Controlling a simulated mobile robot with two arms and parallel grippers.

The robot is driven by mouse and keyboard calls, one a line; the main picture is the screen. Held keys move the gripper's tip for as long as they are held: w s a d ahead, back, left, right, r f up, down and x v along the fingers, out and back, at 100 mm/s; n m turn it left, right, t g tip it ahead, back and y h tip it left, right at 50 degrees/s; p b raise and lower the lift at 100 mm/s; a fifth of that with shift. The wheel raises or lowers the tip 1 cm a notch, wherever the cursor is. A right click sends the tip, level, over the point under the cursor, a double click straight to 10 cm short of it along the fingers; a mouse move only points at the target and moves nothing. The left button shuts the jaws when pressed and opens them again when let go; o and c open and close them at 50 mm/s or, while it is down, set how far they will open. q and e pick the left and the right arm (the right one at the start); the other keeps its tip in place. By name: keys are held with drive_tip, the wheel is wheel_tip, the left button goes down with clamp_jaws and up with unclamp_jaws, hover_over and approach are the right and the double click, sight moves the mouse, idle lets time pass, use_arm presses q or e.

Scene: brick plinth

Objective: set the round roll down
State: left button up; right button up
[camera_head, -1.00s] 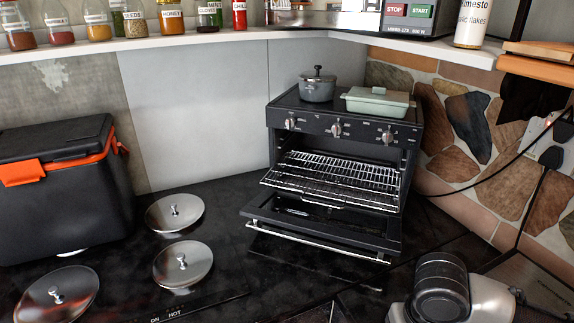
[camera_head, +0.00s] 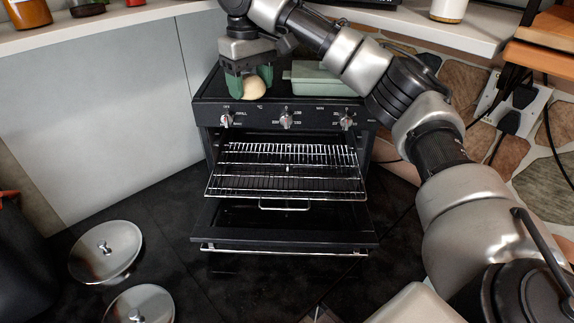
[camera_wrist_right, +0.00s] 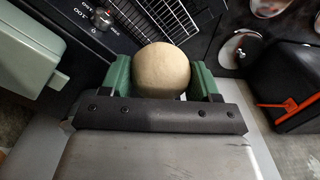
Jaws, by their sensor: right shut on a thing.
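The round roll (camera_head: 253,88) is a pale, smooth ball between the green fingers of my right gripper (camera_head: 249,84). The gripper is shut on it, above the top left of the small black oven (camera_head: 290,125). In the right wrist view the roll (camera_wrist_right: 160,70) sits between both green fingers. I cannot tell if the roll touches the oven top. The oven door (camera_head: 290,222) is open and a wire rack (camera_head: 285,175) is pulled partly out. My left gripper is not in view.
A pale green lidded dish (camera_head: 322,80) stands on the oven top, right of my gripper. Round metal lids (camera_head: 106,252) lie on the black counter at left. A dark box with orange parts (camera_wrist_right: 290,85) shows in the wrist view. A shelf runs above.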

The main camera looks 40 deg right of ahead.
drive_tip(key=shift+w+d+r, duration=0.1)
drive_tip(key=shift+w+r, duration=0.05)
drive_tip(key=shift+r, duration=0.25)
drive_tip(key=shift+w+d+r, duration=0.1)
drive_tip(key=shift+r, duration=0.3)
drive_tip(key=shift+w+f, duration=0.15)
drive_tip(key=shift+f, duration=0.05)
drive_tip(key=b, duration=0.2)
hover_over(260, 185)
wheel_tip(260, 185, down, 11)
wheel_tip(260, 185, down, 11)
drive_tip(key=p, duration=0.2)
drive_tip(key=shift+p, duration=0.3)
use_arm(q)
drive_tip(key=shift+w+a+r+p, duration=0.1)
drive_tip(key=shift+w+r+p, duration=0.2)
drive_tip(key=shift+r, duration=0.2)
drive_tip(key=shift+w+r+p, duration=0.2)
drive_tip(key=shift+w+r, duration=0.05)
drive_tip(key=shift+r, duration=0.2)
use_arm(e)
drive_tip(key=shift+f, duration=2.7)
drive_tip(key=shift+a+f, duration=0.1)
drive_tip(key=o, duration=0.9)
